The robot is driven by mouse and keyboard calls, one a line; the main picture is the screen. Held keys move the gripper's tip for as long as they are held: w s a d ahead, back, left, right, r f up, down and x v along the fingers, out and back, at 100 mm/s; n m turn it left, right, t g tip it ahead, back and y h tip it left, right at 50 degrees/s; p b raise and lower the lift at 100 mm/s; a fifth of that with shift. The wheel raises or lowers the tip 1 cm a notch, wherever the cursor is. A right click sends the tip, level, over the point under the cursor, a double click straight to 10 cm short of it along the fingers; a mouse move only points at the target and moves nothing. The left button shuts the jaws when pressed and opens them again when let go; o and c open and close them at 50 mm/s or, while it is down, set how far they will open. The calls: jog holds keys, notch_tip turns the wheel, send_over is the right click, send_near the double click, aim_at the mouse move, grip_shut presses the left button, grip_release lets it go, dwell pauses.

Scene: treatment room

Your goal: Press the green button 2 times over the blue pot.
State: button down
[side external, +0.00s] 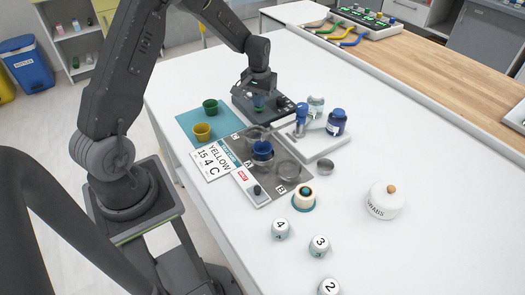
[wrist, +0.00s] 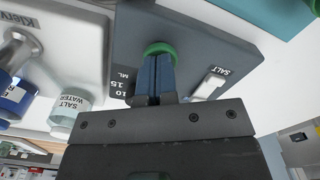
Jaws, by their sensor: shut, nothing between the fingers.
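The green button (wrist: 158,48) sits on a dark panel (wrist: 195,40) marked with SALT, 10, 15 and ML in the wrist view. My gripper (wrist: 156,62) is shut and empty, with its fingertips in front of the button and covering part of it. Whether they touch it or press it down I cannot tell. In the side view my gripper (side external: 259,98) points down at the dark device (side external: 285,107), with a bit of green at its tips. The blue pot (side external: 262,150) stands upright on the grey board near mark A, apart from my gripper.
A green pot (side external: 210,106) and a yellow pot (side external: 202,131) stand on a teal mat. A white tray (side external: 322,150) with bottles stands right of the device. A card (side external: 213,160) reads YELLOW 15 4 C.

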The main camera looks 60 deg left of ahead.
jog(key=shift+f, duration=0.65)
jog(key=shift+r, duration=1.85)
notch_tip(320, 180, up, 6)
